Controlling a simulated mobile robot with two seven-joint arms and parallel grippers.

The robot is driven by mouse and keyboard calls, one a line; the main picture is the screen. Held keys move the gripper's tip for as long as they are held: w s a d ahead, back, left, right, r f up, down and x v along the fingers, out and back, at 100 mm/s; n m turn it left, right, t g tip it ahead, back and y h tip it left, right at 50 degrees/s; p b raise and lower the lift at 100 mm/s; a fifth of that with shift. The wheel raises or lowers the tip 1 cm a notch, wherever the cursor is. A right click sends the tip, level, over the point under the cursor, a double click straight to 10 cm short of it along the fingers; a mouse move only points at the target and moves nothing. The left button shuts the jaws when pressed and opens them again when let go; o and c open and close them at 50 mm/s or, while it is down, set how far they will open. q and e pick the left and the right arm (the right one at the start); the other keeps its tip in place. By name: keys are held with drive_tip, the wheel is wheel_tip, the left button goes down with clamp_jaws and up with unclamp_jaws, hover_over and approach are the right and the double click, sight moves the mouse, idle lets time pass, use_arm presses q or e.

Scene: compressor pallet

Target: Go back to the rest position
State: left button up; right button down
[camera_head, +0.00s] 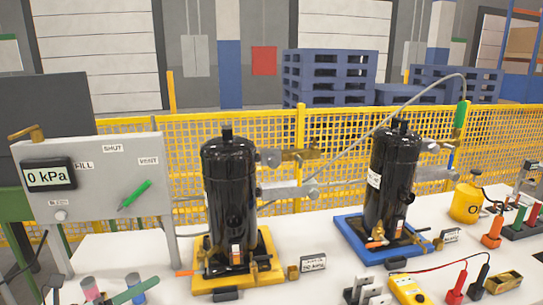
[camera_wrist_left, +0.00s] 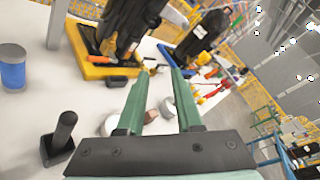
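My left gripper (camera_wrist_left: 156,76) shows two green fingers standing apart in the left wrist view. I see nothing clamped between the fingertips; a pale round piece and a brownish piece show behind and between the fingers. In the head view a green finger of the left gripper (camera_head: 130,291) shows at the bottom left, low over the white table and close to a blue cylinder (camera_head: 136,281). Most of that gripper and its arm is out of the frame. My right gripper is in neither view.
A black compressor (camera_head: 229,190) stands on a yellow tray (camera_head: 265,279), another (camera_head: 390,165) on a blue tray (camera_head: 352,229). A gauge panel (camera_head: 105,165) reading 0 kPa stands at left. A black-handled tool (camera_wrist_left: 62,135) is near the left gripper. Yellow fencing (camera_head: 340,135) runs behind.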

use_arm(q)
drive_tip(key=s+d+f+n+g+y+p, duration=0.1)
drive_tip(key=s+d+f+n, duration=0.4)
drive_tip(key=s+f+n, duration=0.6)
drive_tip(key=s+d+f+n+g+y+p, duration=0.2)
drive_tip(key=s+d+f+n+y, duration=0.3)
drive_tip(key=s+f+n, duration=0.6)
wheel_tip(320, 180, down, 4)
drive_tip(key=n+g, duration=0.1)
drive_tip(key=n, duration=0.9)
drive_tip(key=shift+s+d+y+p, duration=0.25)
drive_tip(key=shift+d+y+p, duration=0.05)
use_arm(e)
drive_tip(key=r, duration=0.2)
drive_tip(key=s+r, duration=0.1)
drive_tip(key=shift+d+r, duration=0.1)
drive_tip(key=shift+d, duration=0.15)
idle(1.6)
